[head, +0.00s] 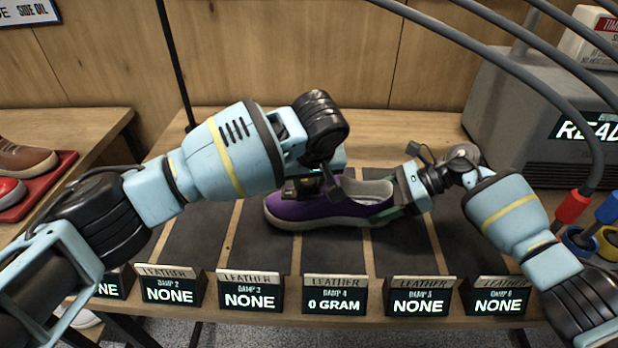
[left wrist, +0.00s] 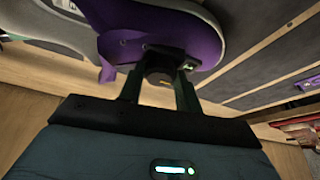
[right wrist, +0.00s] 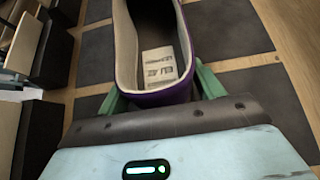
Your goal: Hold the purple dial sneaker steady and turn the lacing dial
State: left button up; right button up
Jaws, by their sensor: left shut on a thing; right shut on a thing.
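The purple sneaker (head: 318,208) with a pale sole and grey lining rests on a dark mat of the bench, toe to the left. My left gripper (head: 312,185) comes down over its front part. In the left wrist view its fingers are shut on the dark round lacing dial (left wrist: 160,68) on the purple upper (left wrist: 135,30). My right gripper (head: 392,205) is shut on the heel end, its green fingers on either side of the heel (right wrist: 160,98) in the right wrist view. The dial is hidden in the head view by my left gripper.
A row of small display signs (head: 334,300) stands along the bench's front edge. A grey machine (head: 520,110) with hoses stands at the back right. A red tray (head: 40,190) with other shoes lies on the left table. Dark mats (head: 190,240) left of the sneaker are bare.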

pick_arm(q)
jog(key=m, duration=0.2)
jog(key=m+h, duration=0.1)
jog(key=m, duration=0.1)
jog(key=shift+a+h, duration=0.2)
jog(key=shift+h, duration=0.1)
pick_arm(e)
jog(key=shift+f, duration=0.1)
pick_arm(q)
jog(key=m+h, duration=0.2)
jog(key=m, duration=0.3)
jog(key=shift+a, duration=0.1)
jog(key=m+g, duration=0.1)
jog(key=m, duration=0.1)
jog(key=m+h, duration=0.1)
jog(key=m, duration=0.2)
jog(key=shift+w+a+g, duration=0.1)
jog(key=shift+w+g, duration=0.1)
jog(key=shift+g, duration=0.2)
jog(key=shift+w+m+g+h, duration=0.1)
jog(key=shift+m+g+h, duration=0.25)
jog(key=shift+m, duration=0.75)
jog(key=shift+m+g+h, duration=0.15)
jog(key=shift+m+g, duration=0.3)
jog(key=shift+m, duration=0.65)
pick_arm(e)
jog(key=shift+d, duration=0.1)
pick_arm(q)
jog(key=o, duration=0.7)
jog(key=shift+a, duration=0.1)
